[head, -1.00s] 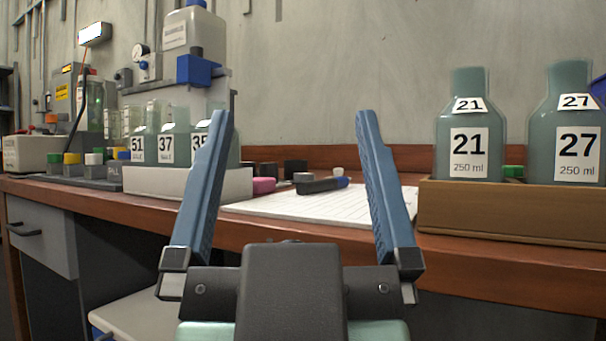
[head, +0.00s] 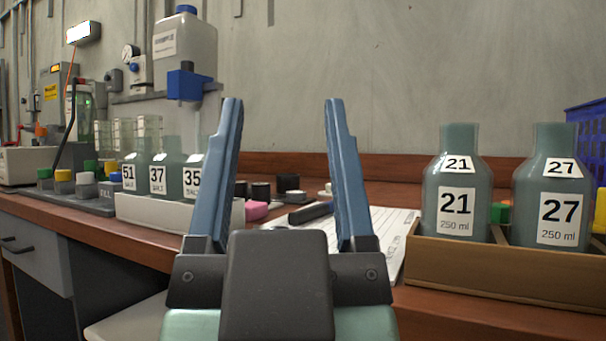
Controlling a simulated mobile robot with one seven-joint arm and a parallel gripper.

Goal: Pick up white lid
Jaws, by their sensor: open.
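A small white lid (head: 325,190) lies on the wooden bench between my fingers as seen in the head view, close to the inner edge of the right finger. It is small in the picture, and the right finger seems to cover part of it. My gripper (head: 283,104) is open and empty, its two blue fingers apart and pointing forward over the bench. The lid is beyond it and not touched, as far as I can tell.
Black caps (head: 288,182), a pink block (head: 256,210) and a dark marker (head: 311,212) lie by a lined sheet (head: 393,222). A wooden tray (head: 480,268) with bottles 21 and 27 stands right. A white rack (head: 150,212) with bottles 51, 37 and 35 stands left.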

